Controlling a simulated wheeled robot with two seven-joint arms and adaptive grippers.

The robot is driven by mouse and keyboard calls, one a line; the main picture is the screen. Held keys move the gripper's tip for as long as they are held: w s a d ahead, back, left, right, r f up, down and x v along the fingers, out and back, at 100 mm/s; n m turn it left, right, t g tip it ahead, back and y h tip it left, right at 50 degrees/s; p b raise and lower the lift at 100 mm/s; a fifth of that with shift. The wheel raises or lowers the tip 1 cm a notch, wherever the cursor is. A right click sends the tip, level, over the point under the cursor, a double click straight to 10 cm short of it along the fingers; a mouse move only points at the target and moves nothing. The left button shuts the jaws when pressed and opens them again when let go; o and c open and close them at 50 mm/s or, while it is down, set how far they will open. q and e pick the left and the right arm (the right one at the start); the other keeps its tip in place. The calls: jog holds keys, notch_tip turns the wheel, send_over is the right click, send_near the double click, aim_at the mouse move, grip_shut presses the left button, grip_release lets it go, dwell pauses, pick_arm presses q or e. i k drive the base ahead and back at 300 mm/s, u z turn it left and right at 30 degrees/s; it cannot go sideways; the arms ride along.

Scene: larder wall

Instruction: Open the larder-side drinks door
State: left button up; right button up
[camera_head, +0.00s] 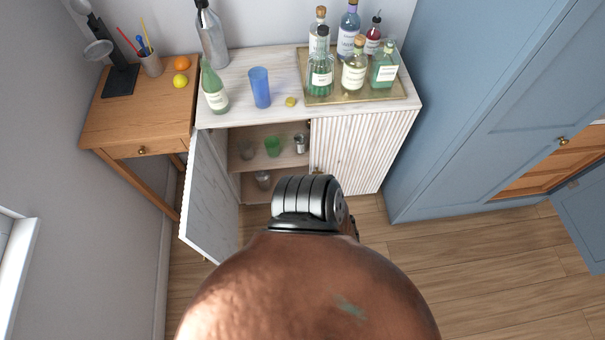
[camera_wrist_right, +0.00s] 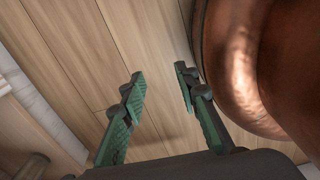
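The larder-side drinks door (camera_head: 352,152) is the ribbed white right door of the drinks cabinet (camera_head: 232,110), beside the blue larder. It looks closed in the head view. A small knob (camera_head: 317,170) shows near its left edge, just above a dark metal part that hides the door's lower left. The other drinks door (camera_head: 207,195) stands wide open to the left. My right gripper (camera_wrist_right: 158,73) shows in the wrist view with its green-padded fingers apart and nothing between them, over wooden floor. I cannot make out either gripper in the head view.
Bottles stand on a gold tray (camera_head: 399,102) on the cabinet top, with a blue tumbler (camera_head: 260,87) and a green bottle (camera_head: 215,90) nearby. Glasses sit inside. A blue larder (camera_head: 440,110) rises at right, a wooden side table (camera_head: 125,118) at left.

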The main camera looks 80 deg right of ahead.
aim_at(360, 150)
jog(key=i, duration=1.05)
jog(key=z, duration=3.4)
